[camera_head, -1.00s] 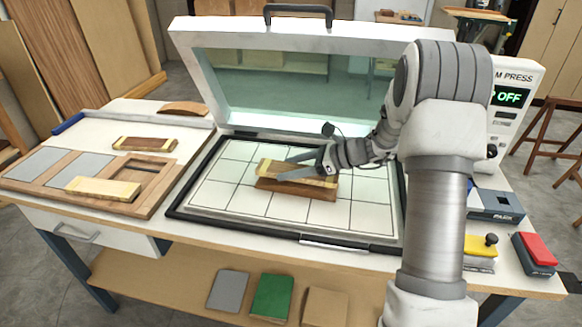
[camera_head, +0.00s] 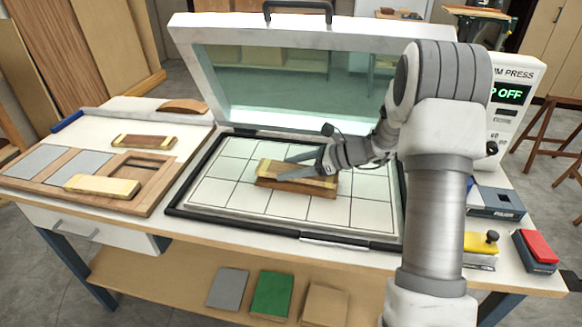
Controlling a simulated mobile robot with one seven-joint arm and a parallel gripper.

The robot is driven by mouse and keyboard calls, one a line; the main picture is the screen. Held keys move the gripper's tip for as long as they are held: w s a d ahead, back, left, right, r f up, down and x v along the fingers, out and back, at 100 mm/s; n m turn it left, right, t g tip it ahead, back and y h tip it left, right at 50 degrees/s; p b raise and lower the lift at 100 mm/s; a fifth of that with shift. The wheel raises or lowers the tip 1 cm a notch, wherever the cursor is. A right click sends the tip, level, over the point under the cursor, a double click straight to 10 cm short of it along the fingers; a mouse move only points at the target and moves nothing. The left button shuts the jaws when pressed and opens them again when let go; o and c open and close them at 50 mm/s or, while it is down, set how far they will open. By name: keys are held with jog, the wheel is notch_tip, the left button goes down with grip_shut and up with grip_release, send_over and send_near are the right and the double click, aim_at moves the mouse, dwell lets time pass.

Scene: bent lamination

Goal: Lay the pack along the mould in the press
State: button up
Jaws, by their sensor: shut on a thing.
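The press (camera_head: 181,190) is open, with its glass lid raised at the back and a white gridded bed (camera_head: 225,195) inside a black frame. A brown wooden mould (camera_head: 318,190) lies near the middle of the bed. The pack (camera_head: 268,165), a wooden strip with pale yellow ends, lies over the mould, roughly along it. My gripper (camera_head: 289,170) reaches in from the right and is shut on the pack. The fingers cover part of its top. I cannot tell whether the pack rests fully on the mould.
Two more yellow-ended packs, one brown-topped (camera_head: 145,141) and one pale (camera_head: 95,185), lie at the left by a wooden tray (camera_head: 143,207).

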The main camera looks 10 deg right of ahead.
jog(key=shift+f, duration=0.15)
jog(key=o, duration=1.5)
jog(key=shift+c, duration=0.2)
jog(key=p+v, duration=0.3)
jog(key=v, duration=1.4)
jog(key=s+a+r+n+g+h+p, duration=0.4)
jog(key=s+a+r+n+h, duration=0.1)
jog(key=s+a+r+n, duration=0.7)
jog(key=s+r+n+t+h+p, duration=0.2)
jog(key=s+r+n+h, duration=0.1)
jog(key=s+n, duration=0.2)
jog(key=s+r+n+t+h+p, duration=0.2)
jog(key=s+r+n+h, duration=0.1)
jog(key=s+n, duration=0.3)
jog(key=s, duration=0.2)
jog(key=shift+s+a+r+h+p, duration=0.15)
jog(key=shift+s+r+h+p, duration=0.15)
jog(key=shift+s+r, duration=0.05)
